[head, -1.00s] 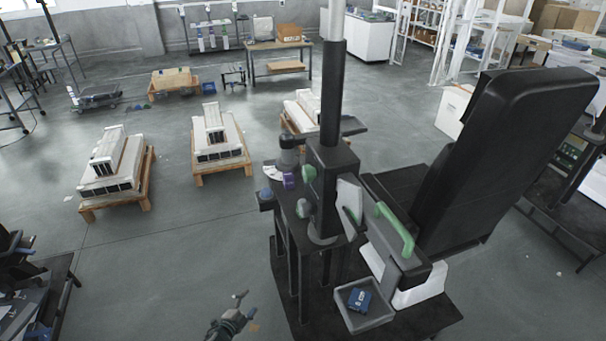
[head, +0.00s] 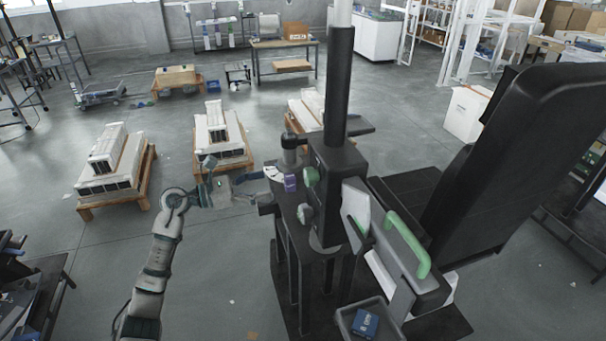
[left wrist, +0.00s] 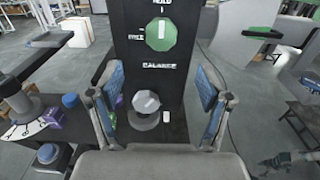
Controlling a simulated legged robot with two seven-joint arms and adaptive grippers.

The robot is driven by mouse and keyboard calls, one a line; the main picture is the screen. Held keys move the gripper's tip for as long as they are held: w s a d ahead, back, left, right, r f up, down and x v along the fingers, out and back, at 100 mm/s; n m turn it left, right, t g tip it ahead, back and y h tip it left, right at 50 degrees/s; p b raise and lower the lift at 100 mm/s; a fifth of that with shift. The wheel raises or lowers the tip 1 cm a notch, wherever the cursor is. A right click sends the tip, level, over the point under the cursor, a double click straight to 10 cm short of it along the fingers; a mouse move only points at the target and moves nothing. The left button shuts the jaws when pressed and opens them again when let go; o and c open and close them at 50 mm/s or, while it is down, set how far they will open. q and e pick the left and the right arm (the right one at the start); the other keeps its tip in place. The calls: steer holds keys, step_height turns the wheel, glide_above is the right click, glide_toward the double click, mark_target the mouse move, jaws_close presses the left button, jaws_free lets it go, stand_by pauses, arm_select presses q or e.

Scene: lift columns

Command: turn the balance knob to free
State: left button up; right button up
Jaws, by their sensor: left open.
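The green balance knob (head: 310,175) is on the left face of the black column (head: 333,165). In the left wrist view the knob (left wrist: 161,33) has HOLD above, FREE at its left and BALANCE below. Its white mark stands upright, toward HOLD. A second, greyish knob (left wrist: 146,102) is lower down. My left gripper (head: 262,188) is left of the column, facing it. In the left wrist view its two fingers (left wrist: 160,80) are apart, empty, with the green knob beyond them, not touching. A small dark shape (left wrist: 278,161) at lower right looks like my right gripper; its jaws are unclear.
A purple block (head: 290,182) and a white dial plate (head: 273,173) are by the column's left side. A green handle (head: 408,245), a black seat back (head: 510,170) and a grey tray (head: 347,318) with a blue box (head: 364,322) are at right.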

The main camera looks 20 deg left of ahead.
mark_target(305, 176)
arm_select(q)
steer(key=p+x, duration=0.1)
steer(key=x, duration=1)
steer(key=shift+r+p, duration=0.1)
steer(key=shift+p, duration=0.3)
steer(key=shift+w+d, duration=0.3)
steer(key=shift+d, duration=0.1)
arm_select(e)
steer(key=s+d+f, duration=0.1)
steer(key=s, duration=0.5)
steer(key=shift+d, duration=0.2)
arm_select(q)
steer(key=shift+a, duration=0.1)
steer(key=c, duration=1.1)
